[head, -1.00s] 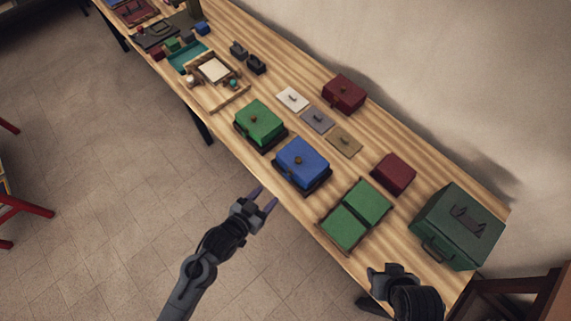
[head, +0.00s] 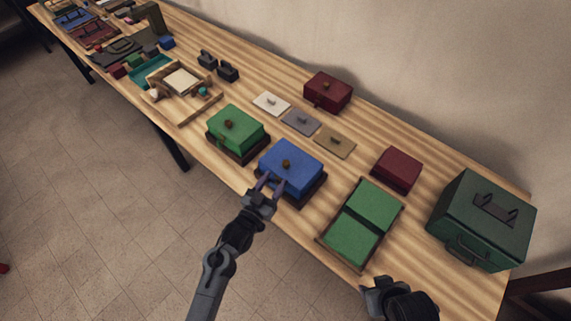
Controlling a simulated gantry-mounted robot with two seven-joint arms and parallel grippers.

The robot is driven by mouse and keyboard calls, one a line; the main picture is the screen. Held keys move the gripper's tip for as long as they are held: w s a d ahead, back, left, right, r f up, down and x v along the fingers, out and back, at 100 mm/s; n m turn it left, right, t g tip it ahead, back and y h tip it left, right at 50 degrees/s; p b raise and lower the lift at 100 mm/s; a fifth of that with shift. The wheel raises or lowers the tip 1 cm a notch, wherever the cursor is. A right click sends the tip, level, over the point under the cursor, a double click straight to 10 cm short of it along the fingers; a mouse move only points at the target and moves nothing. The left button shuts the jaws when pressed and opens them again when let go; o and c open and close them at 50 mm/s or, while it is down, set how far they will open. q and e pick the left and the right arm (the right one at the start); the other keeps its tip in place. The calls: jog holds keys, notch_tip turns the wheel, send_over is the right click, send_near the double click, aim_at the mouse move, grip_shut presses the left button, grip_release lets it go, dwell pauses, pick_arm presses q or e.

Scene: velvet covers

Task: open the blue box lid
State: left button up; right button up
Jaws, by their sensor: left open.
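The blue box (head: 298,158) sits on a dark base near the front edge of the wooden table. Its lid is shut, with a small brown knob on top. My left gripper (head: 269,183) is open, its two purple-grey fingers at the near left side of the blue box. I cannot tell whether the fingers touch it. My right gripper (head: 372,293) is low in the picture by the table's front edge. Its fingers do not show clearly.
A green box (head: 235,124) stands just left of the blue box. An open green case (head: 366,216) lies to its right. Three flat lids (head: 301,122) lie behind, with dark red boxes (head: 329,91) beyond. A large dark green case (head: 482,220) stands at the right end.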

aim_at(284, 166)
pick_arm(q)
jog(key=b+x, duration=0.1)
jog(key=x, duration=0.7)
jog(key=shift+w+d, duration=0.1)
jog(key=shift+w, duration=0.05)
jog(key=shift+c, duration=0.4)
grip_shut()
